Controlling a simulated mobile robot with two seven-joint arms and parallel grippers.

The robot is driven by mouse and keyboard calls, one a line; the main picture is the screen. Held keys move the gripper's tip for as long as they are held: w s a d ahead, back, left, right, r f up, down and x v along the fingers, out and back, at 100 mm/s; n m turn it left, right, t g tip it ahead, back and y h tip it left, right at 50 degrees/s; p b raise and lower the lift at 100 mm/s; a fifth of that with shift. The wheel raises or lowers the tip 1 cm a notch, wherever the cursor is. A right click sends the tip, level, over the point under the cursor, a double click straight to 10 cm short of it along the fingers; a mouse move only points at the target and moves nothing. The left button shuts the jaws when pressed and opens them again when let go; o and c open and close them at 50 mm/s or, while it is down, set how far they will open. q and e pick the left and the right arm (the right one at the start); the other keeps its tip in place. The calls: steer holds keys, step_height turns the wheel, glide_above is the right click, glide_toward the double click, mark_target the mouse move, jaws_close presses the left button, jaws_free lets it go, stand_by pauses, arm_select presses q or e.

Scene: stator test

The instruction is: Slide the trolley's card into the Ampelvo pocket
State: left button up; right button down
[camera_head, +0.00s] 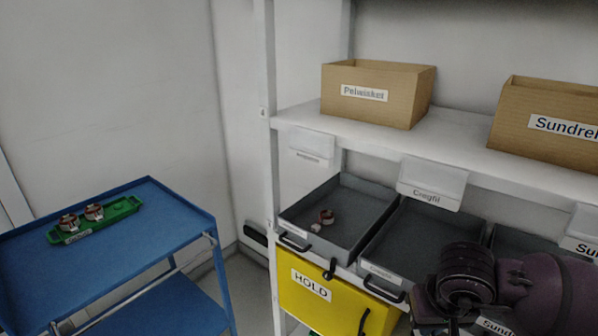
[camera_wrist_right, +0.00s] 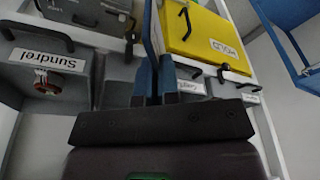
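A thin flat piece, taken to be the card (camera_wrist_right: 153,35), shows almost edge-on in the right wrist view. The blue fingers of my right gripper (camera_wrist_right: 154,88) are shut on its near end; its face and any print cannot be read. In the head view, my right wrist hides most of this gripper at the lower right. The blue trolley (camera_head: 165,222) stands at the left, with no loose card visible on it. A clear pocket (camera_head: 311,144) hangs on the shelf edge above the left bin; its small print is unreadable, so I cannot confirm it says Ampelvo. My left gripper is out of view.
A green tray (camera_head: 112,217) with two stators lies on the trolley. The Cregfil pocket (camera_head: 432,181) hangs farther right. Grey bins (camera_head: 345,205) stand below, one holding a small part. A yellow HOLD bin (camera_head: 330,305) is underneath. Cardboard boxes (camera_head: 375,95) sit on the upper shelf.

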steer(key=p+v, duration=0.1)
steer(key=v, duration=0.1)
steer(key=w+p+v, duration=0.1)
steer(key=v, duration=0.1)
steer(key=shift+a+r, duration=0.1)
steer(key=shift+r, duration=0.1)
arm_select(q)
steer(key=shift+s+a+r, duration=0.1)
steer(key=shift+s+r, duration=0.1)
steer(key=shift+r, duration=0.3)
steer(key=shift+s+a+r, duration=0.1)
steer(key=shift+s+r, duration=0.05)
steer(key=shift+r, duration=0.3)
arm_select(e)
steer(key=shift+a+f, duration=0.1)
steer(key=shift+f, duration=0.1)
steer(key=shift+w, duration=0.1)
